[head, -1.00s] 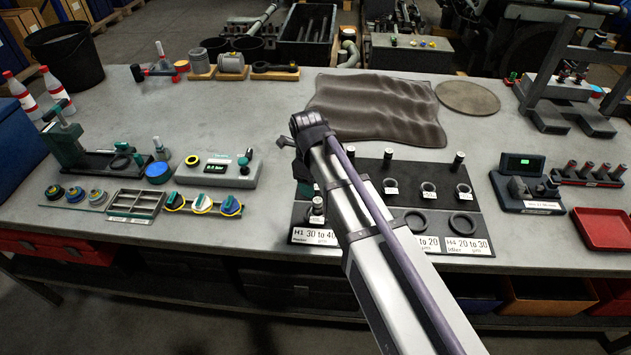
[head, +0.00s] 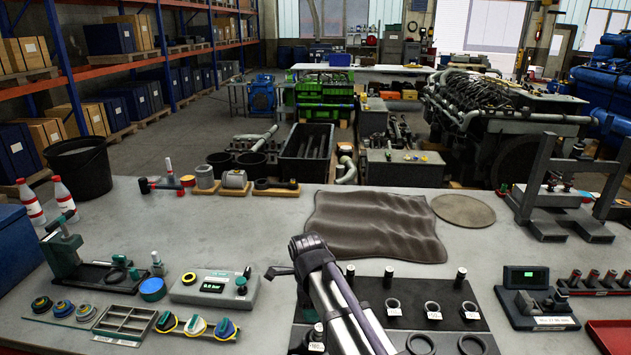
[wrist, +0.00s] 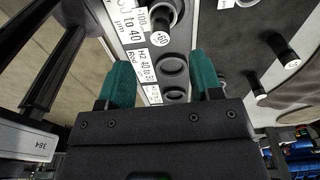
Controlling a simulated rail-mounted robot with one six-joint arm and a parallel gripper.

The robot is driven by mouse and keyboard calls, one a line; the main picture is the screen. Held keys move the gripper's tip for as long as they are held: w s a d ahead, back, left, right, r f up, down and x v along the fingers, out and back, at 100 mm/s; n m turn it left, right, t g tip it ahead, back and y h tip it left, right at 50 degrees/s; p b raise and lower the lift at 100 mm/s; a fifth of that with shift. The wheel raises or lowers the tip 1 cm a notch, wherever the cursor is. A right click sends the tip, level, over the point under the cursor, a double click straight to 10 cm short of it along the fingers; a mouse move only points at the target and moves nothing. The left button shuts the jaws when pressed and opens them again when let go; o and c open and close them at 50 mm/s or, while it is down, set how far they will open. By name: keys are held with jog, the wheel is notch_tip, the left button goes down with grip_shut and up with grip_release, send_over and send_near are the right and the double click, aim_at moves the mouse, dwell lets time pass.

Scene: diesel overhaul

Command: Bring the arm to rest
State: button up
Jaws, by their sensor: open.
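My arm reaches over the bench from the bottom of the head view, its wrist (head: 312,250) above the back left part of a dark fixture board (head: 372,292). My gripper shows in the wrist view (wrist: 163,78) with two green fingertips spread apart and nothing between them. Below the fingers lies the same board with ring seats, white number labels and dark posts (wrist: 278,46). In the head view the fingers are mostly hidden behind the wrist.
A grey-brown cloth (head: 375,226) lies behind the arm. A gauge unit (head: 215,288) stands left, a display stand (head: 535,305) and a dark press frame (head: 560,195) right. The bench between gauge and cloth is largely clear.

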jog(key=s+d+n, duration=0.6)
jog(key=d+n, duration=0.3)
jog(key=s+d+n, duration=0.7)
jog(key=d+n, duration=0.2)
jog(key=shift+n+y, duration=0.3)
jog(key=shift+y, duration=0.1)
